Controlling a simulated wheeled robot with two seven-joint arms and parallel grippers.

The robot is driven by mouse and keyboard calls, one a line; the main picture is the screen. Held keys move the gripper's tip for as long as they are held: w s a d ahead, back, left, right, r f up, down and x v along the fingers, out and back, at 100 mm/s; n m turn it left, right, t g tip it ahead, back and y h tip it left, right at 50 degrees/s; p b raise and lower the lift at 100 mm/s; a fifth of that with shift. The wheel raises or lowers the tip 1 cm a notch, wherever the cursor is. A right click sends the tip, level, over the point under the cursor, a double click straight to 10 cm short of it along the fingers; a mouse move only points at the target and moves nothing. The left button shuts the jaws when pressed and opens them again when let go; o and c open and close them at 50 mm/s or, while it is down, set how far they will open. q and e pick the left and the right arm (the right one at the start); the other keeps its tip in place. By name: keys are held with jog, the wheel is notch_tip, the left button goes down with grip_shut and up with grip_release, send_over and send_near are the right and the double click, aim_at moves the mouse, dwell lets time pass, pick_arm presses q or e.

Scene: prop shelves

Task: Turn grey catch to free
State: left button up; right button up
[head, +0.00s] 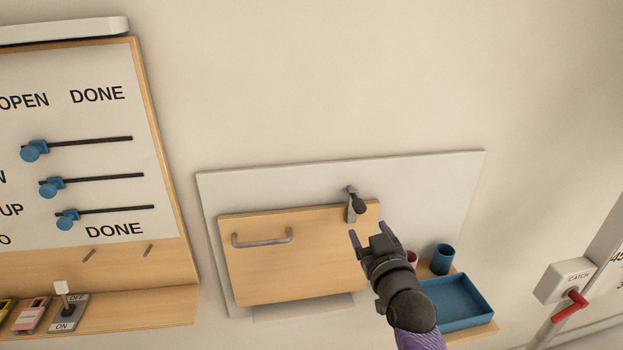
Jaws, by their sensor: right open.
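The grey catch (354,204) sits at the upper right of a wooden flap (290,268) on a pale wall panel (430,185). Its dark knob end hangs downward over the flap's top edge. The flap looks closed and has a grey bar handle (262,240) at its left. My right gripper (370,236) is open and empty, just below and to the right of the catch, apart from it as far as I can tell. Its purple fingers point up toward the catch. My left gripper is not in view.
A small shelf at lower right holds a blue tray (458,302), a blue cup (443,259) and a partly hidden pink cup (412,260). A slider board (80,150) stands left. The wall above is clear.

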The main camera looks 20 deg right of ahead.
aim_at(361, 211)
jog(key=x, duration=0.2)
jog(key=b+x, duration=0.1)
jog(key=x, duration=0.1)
jog(key=shift+d+r, duration=0.3)
jog(key=shift+r, duration=0.05)
jog(key=b+x, duration=0.1)
jog(key=x, duration=0.3)
jog(key=shift+w+f, duration=0.15)
jog(key=shift+w, duration=0.05)
jog(key=shift+w+d, duration=0.15)
jog(key=shift+w, duration=0.2)
jog(key=shift+c, duration=0.6)
jog(key=c, duration=0.7)
grip_shut()
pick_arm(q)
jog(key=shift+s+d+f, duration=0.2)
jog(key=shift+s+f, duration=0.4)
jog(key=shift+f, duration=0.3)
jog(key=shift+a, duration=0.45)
